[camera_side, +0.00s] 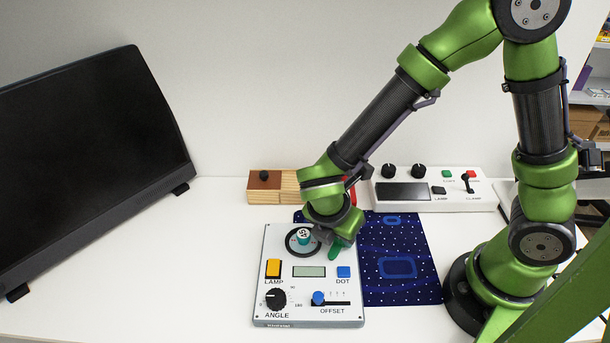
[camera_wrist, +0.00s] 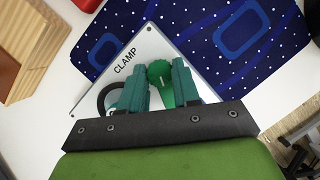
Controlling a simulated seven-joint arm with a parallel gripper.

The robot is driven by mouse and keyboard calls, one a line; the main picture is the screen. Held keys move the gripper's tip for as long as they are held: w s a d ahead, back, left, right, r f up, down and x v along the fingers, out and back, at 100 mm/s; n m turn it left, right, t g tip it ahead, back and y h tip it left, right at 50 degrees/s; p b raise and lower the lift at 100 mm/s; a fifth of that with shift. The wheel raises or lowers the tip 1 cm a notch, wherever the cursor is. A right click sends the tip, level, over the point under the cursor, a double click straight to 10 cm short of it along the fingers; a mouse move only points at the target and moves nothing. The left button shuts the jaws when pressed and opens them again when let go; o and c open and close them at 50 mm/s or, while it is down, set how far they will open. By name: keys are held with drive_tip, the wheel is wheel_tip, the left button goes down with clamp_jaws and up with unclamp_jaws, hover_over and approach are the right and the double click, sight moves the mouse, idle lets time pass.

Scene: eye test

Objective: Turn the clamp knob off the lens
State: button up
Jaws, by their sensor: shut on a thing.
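A white lensmeter-like box (camera_side: 262,312) stands on the table with a yellow LAMP button, a blue DOT button, a small display, an ANGLE knob and an OFFSET slider. Near its top left is a black ring (camera_side: 290,247) around a teal piece with a marked white top (camera_side: 303,233). My gripper (camera_side: 338,247) is low over the box's upper right corner. In the wrist view a green knob (camera_wrist: 160,72) beside the word CLAMP is between the teal fingers of my gripper (camera_wrist: 160,88), shut on it. Part of the black ring (camera_wrist: 105,95) shows left of the fingers; the rest is hidden.
A dark blue dotted mat (camera_side: 420,270) lies right of the box. Behind are a wooden block (camera_side: 288,186) with a black knob, partly hidden red thing (camera_side: 350,190), and white control panel (camera_side: 440,204). A black monitor (camera_side: 90,150) stands left. Table between monitor and box is clear.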

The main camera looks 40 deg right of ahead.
drive_tip(key=n+t, duration=0.1)
drive_tip(key=n, duration=0.3)
drive_tip(key=shift+s+d+n+t+y, duration=0.1)
drive_tip(key=shift+n+t+y, duration=0.2)
drive_tip(key=shift+n+t, duration=0.1)
idle(0.4)
drive_tip(key=o, duration=1.1)
drive_tip(key=shift+c, duration=0.2)
